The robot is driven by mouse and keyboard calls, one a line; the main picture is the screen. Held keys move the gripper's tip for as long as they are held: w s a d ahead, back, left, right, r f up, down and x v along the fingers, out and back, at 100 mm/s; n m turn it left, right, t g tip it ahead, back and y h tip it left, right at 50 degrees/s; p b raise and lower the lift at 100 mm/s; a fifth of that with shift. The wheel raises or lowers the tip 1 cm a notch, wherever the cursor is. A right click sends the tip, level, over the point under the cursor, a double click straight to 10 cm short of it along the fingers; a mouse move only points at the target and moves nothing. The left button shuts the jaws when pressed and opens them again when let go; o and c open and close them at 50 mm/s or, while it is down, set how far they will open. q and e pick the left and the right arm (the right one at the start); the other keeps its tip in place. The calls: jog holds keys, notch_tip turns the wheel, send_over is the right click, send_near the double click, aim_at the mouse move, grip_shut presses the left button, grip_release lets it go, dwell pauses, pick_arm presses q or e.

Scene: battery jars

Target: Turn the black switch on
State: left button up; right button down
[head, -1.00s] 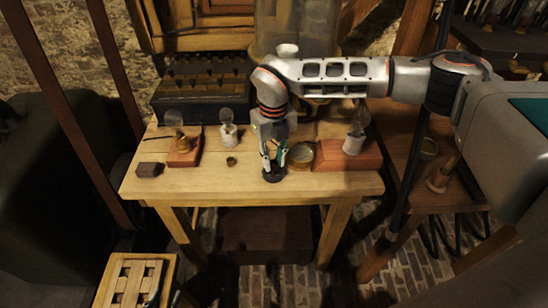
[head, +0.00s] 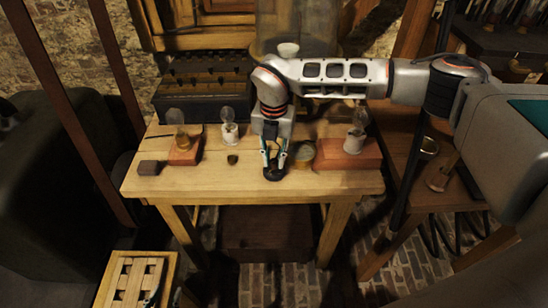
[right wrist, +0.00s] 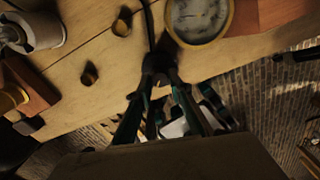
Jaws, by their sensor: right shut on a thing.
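The black switch (head: 274,174) stands at the front edge of the wooden table, right of its middle. It also shows in the right wrist view (right wrist: 157,66), dark and blurred between the fingertips. My right gripper (head: 274,162) reaches down over it, and its teal-edged fingers (right wrist: 155,85) are shut on the switch. The fingers cover part of it, so I cannot tell its lever's position. My left gripper (head: 163,297) shows only as dark, teal-edged tips at the bottom left beside a small wooden stool; its opening is unclear.
Bulbs on red blocks stand left (head: 185,152) and right (head: 347,154) of the switch. A white-based bulb (head: 229,133), a small dark block (head: 150,168) and a round brass dial (head: 304,154) are nearby. A dark box (head: 203,105) and glass jar fill the back.

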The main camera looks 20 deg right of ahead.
aim_at(274, 162)
dwell(0.4)
jog(key=c, duration=1.8)
grip_release()
notch_tip(274, 162, up, 12)
jog(key=shift+r, duration=0.1)
